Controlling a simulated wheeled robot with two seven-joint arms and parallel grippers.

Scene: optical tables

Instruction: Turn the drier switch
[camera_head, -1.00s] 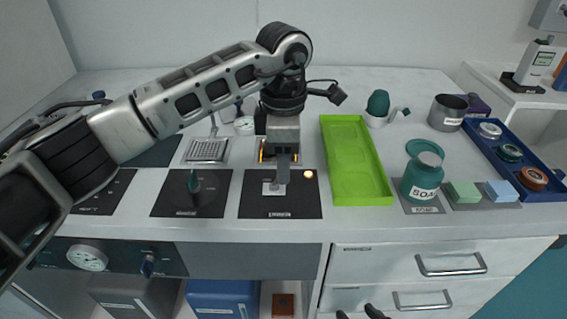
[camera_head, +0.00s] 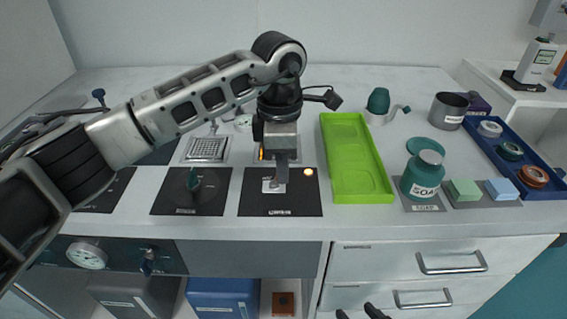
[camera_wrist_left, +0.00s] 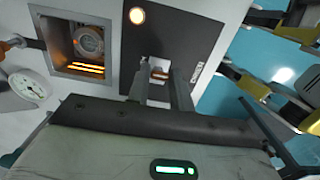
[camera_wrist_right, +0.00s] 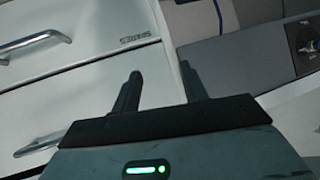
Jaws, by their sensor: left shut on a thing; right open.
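A black panel (camera_head: 295,205) with a lit orange lamp (camera_head: 308,172) lies on the worktop. A small pale switch plate (camera_head: 269,187) is set in it; the panel's label is too small to read surely. My left gripper (camera_head: 279,183) points down over this plate. In the left wrist view its fingers (camera_wrist_left: 160,82) are shut around a small copper-coloured switch lever (camera_wrist_left: 158,72). The fingers partly hide the lever. My right gripper (camera_head: 361,313) is at the bottom edge of the head view; in the right wrist view its fingers (camera_wrist_right: 158,90) are apart and empty.
Behind the panel is a recessed chamber (camera_wrist_left: 88,48) with glowing orange bars. A green tray (camera_head: 352,160) and a soap bottle (camera_head: 422,176) stand right. Drawers (camera_head: 440,258) are below.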

